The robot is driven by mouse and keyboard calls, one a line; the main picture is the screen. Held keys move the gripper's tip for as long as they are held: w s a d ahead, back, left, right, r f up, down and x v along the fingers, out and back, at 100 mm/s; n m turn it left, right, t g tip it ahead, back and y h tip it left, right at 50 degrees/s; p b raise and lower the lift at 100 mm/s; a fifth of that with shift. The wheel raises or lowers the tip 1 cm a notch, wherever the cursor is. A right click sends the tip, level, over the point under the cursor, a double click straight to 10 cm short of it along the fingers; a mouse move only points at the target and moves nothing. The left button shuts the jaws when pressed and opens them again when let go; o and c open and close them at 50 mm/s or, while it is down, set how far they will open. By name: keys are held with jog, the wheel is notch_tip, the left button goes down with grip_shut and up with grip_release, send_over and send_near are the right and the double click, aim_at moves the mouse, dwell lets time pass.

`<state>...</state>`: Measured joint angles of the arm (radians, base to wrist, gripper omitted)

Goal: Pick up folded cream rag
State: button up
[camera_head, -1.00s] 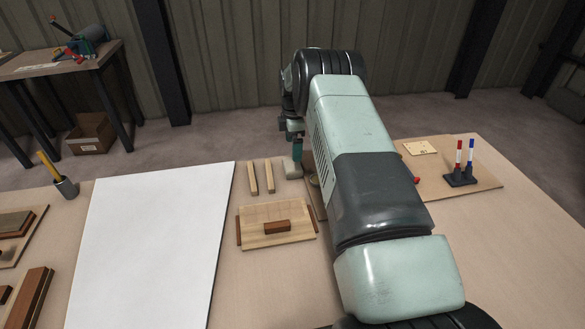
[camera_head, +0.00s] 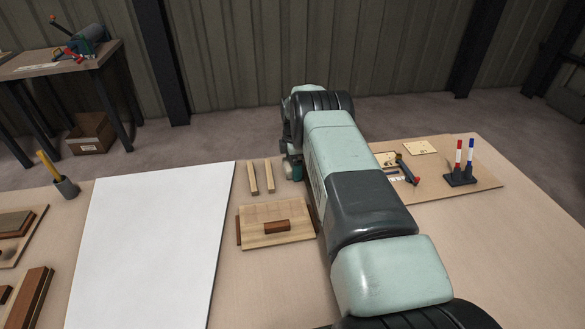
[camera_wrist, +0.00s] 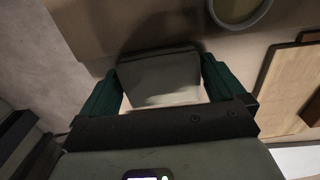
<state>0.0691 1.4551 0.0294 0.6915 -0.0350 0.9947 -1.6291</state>
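The folded cream rag (camera_wrist: 160,78) shows in the wrist view as a pale block, shaded on its top, lying on the table between the fingers of my gripper (camera_wrist: 161,66). The dark green fingers stand on its left and right sides, spread wide and close to its edges. I see no clear squeeze on the cloth. In the head view my gripper (camera_head: 293,170) is low at the table's far edge, just right of two wooden strips. My arm and gripper hide the rag there.
In the wrist view a round dish (camera_wrist: 238,10) lies beyond the rag and a wooden board (camera_wrist: 290,85) to the right. In the head view two wooden strips (camera_head: 261,177), a board with a brown block (camera_head: 277,227), and a white sheet (camera_head: 150,245) lie left of my arm.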

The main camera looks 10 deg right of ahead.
jog(key=c, duration=0.5)
jog(key=shift+r, duration=0.1)
notch_tip(320, 180, up, 10)
jog(key=shift+f, duration=0.1)
